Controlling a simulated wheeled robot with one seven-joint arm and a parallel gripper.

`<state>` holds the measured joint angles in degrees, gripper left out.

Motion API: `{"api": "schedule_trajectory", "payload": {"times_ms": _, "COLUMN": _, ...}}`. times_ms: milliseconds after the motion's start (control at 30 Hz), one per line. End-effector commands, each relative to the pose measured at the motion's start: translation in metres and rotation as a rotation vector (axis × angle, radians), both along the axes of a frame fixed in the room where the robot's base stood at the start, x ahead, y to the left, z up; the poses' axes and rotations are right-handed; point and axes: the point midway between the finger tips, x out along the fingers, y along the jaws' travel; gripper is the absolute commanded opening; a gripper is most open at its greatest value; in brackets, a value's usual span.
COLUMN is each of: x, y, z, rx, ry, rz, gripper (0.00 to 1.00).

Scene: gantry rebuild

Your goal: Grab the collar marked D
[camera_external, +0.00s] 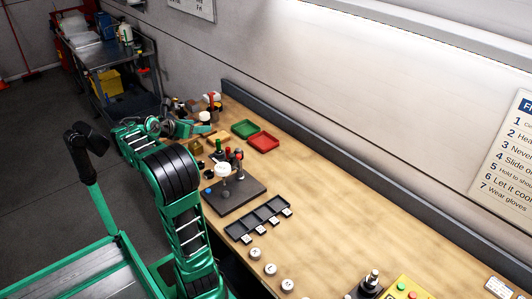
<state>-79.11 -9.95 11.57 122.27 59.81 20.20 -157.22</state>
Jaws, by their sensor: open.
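Several small white round pieces with dark marks, which may be the collars, stand in a row at the front edge of the bench: one (255,253), another (270,269) and a third (287,285). Their letters are too small to read, so I cannot tell which is D. My gripper (204,129) is at the far left end of the bench, well away from this row. It is open and small in the picture, and its fingertips are hard to make out against the clutter.
A black tray (258,219) with several compartments and white tags lies behind the row. A dark plate (234,197) carries a white-topped fixture. Green (244,129) and red (263,142) trays lie farther back. A yellow button box (404,290) stands front right. The bench's middle right is clear.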

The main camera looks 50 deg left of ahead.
Motion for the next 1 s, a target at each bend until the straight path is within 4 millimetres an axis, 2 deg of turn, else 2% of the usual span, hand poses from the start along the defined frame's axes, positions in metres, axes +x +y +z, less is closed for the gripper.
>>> {"api": "schedule_trajectory", "payload": {"times_ms": 33, "x": -0.018, "y": 0.013, "z": -0.015, "rx": -0.007, "ry": -0.006, "rz": 0.042, "gripper": 0.57}}
{"api": "schedule_trajectory", "payload": {"times_ms": 167, "x": -0.018, "y": 0.013, "z": -0.056, "rx": -0.010, "ry": -0.005, "rz": 0.044, "gripper": 0.57}}
{"api": "schedule_trajectory", "payload": {"times_ms": 400, "x": -0.016, "y": 0.011, "z": -0.144, "rx": -0.010, "ry": -0.004, "rz": 0.038, "gripper": 0.57}}
{"api": "schedule_trajectory", "payload": {"times_ms": 600, "x": -0.015, "y": 0.010, "z": -0.210, "rx": -0.008, "ry": -0.004, "rz": 0.034, "gripper": 0.57}}
{"api": "schedule_trajectory", "payload": {"times_ms": 700, "x": -0.015, "y": 0.009, "z": -0.231, "rx": -0.004, "ry": -0.003, "rz": 0.032, "gripper": 0.57}}
{"api": "schedule_trajectory", "payload": {"times_ms": 800, "x": -0.014, "y": 0.009, "z": -0.244, "rx": -0.001, "ry": -0.002, "rz": 0.030, "gripper": 0.57}}
{"api": "schedule_trajectory", "payload": {"times_ms": 1000, "x": -0.007, "y": 0.012, "z": -0.255, "rx": 0.003, "ry": -0.001, "rz": 0.026, "gripper": 0.57}}
